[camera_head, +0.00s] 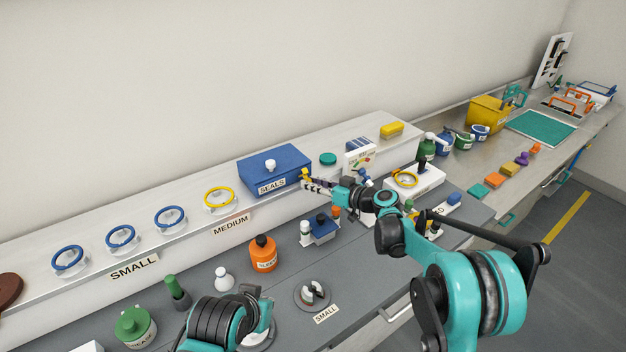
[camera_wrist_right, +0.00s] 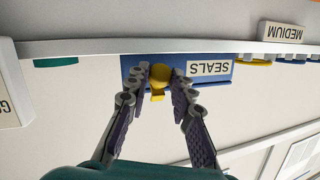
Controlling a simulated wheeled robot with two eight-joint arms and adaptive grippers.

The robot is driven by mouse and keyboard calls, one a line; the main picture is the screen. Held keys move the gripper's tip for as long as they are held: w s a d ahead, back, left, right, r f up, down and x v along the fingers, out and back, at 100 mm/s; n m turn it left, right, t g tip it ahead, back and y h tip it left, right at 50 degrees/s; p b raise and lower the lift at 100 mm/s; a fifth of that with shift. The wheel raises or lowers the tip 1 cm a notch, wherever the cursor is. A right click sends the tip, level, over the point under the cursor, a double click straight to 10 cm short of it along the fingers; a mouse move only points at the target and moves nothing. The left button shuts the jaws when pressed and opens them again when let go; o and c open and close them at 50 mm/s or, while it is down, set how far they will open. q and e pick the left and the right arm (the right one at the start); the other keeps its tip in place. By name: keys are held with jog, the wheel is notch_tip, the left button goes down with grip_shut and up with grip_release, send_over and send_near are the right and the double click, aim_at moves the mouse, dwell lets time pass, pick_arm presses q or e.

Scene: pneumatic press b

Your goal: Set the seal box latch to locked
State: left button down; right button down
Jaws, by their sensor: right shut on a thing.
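The blue seal box (camera_head: 275,168) with a SEALS label and a white lid knob stands on the raised back shelf. Its yellow latch (camera_head: 306,174) is at the right end of the label side. My right gripper (camera_head: 311,183) reaches it from the right and is shut on the latch. In the right wrist view the box front (camera_wrist_right: 208,82) appears upside down, and the yellow latch (camera_wrist_right: 157,82) is between the two fingers of the right gripper (camera_wrist_right: 160,78). I cannot tell the latch's exact setting.
An orange bottle (camera_head: 263,253) and a blue block (camera_head: 321,229) stand on the grey bench below.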

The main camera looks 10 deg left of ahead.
aim_at(306, 172)
jog(key=r+g+h+p, duration=0.1)
jog(key=h+p, duration=0.1)
jog(key=p, duration=0.1)
jog(key=r+m+g+h+p, duration=0.1)
jog(key=g+h+p, duration=0.1)
jog(key=p, duration=0.1)
jog(key=w+a+r+g+h+p, duration=0.1)
jog(key=r+p, duration=0.1)
jog(key=p, duration=0.2)
jog(key=shift+r+h, duration=0.1)
jog(key=shift+h, duration=0.3)
jog(key=shift+w+a+r+m+g+h+p, duration=0.1)
jog(key=shift+a+m+g+h+p, duration=0.1)
jog(key=shift+g+h+p, duration=0.3)
jog(key=shift+w+a+r+m+g+h+p, duration=0.1)
jog(key=shift+m+g+p, duration=0.15)
jog(key=shift+p, duration=0.4)
jog(key=shift+f, duration=0.1)
jog(key=c, duration=1.3)
grip_release()
jog(key=v, duration=1.2)
jog(key=shift+w+d, duration=0.1)
